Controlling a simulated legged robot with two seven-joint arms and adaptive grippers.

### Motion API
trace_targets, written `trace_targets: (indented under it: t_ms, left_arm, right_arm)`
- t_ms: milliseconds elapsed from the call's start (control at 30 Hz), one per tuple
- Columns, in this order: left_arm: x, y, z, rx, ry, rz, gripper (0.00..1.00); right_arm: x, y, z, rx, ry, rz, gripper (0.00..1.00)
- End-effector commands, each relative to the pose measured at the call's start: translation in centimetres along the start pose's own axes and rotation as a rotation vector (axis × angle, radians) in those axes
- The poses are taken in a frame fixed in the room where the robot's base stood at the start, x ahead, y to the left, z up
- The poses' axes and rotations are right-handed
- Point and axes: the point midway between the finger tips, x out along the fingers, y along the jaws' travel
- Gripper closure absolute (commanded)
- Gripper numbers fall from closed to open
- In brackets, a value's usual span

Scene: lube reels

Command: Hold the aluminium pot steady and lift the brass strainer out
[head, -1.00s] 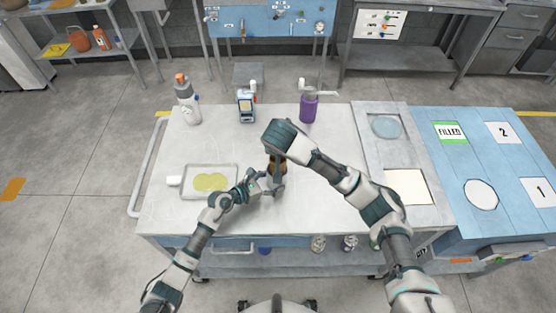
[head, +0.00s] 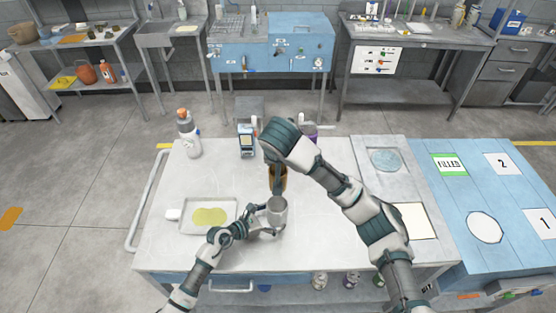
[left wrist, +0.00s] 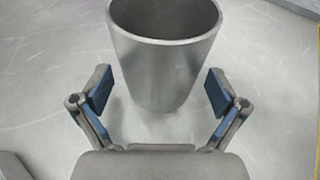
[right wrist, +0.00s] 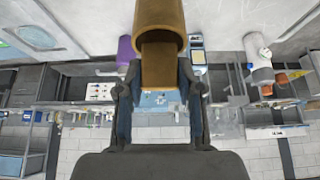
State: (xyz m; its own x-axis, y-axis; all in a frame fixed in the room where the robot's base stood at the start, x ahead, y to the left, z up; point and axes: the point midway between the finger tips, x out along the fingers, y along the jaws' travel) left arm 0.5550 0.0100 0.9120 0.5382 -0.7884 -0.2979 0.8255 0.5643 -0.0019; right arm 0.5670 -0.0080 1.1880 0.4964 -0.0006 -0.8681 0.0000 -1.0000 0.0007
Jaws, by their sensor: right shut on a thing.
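The brass strainer (head: 277,177) is in my right gripper, whose fingers close on both sides of it in the right wrist view (right wrist: 160,90). Its brass wall (right wrist: 160,25) fills the top of that view. The aluminium pot (head: 277,212) stands upright on the bench, and the strainer shows just beyond and above it in the head view. In the left wrist view the pot (left wrist: 165,65) shows no strainer in the visible part of its mouth. My left gripper (head: 268,222) is open, its fingers (left wrist: 158,95) apart on either side of the pot with gaps.
A tray with a yellow-green patch (head: 208,215) lies left on the bench (head: 330,240). A white bottle (head: 188,135), a small blue-and-white device (head: 246,140) and a purple bottle (head: 311,130) stand at the back. A blue table (head: 470,250) adjoins at right.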

Motion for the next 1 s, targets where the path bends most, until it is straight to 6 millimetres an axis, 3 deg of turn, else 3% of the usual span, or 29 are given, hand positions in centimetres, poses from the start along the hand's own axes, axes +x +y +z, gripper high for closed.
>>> trace_targets:
  t_ms: [367,800,1000]
  left_arm:
    - [-0.6,0.1,0.1,0.002,-0.001,0.002,0.00]
    - [-9.4,0.1,-0.2,0.002,0.002,0.000,0.00]
    - [-11.6,0.1,-0.1,-0.001,-0.001,0.000,0.00]
  right_arm:
    - [0.0,0.0,0.0,0.000,0.001,0.000,1.00]
    - [0.0,0.0,0.0,0.000,0.001,0.000,1.00]
    - [0.0,0.0,0.0,0.000,0.000,0.000,1.00]
